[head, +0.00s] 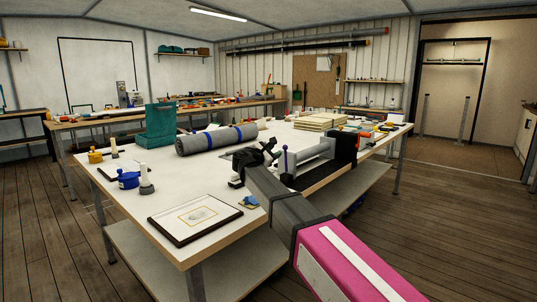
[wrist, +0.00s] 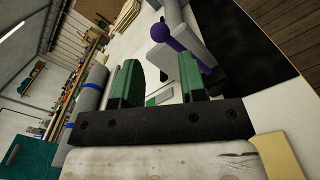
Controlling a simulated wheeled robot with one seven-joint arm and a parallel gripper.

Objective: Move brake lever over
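The brake lever (head: 285,162) is a thin upright purple rod with a purple knob, on a grey device on the white table. In the wrist view the purple lever (wrist: 172,40) lies just beyond my fingertips, closer to the right finger; whether it touches that finger I cannot tell. The grey device (head: 312,155) rests on a black mat, with a dark block at its right end. My gripper (wrist: 160,72) has two green-padded fingers spread apart with nothing held between them. In the head view my gripper (head: 263,150) is dark, close to the left of the lever.
A rolled grey mat with blue straps (head: 217,139) lies behind my gripper. A teal stand (head: 160,125), a blue pot (head: 128,179) and a framed picture (head: 196,216) are on the left part of the table. Stacked boards (head: 322,121) lie at the back right.

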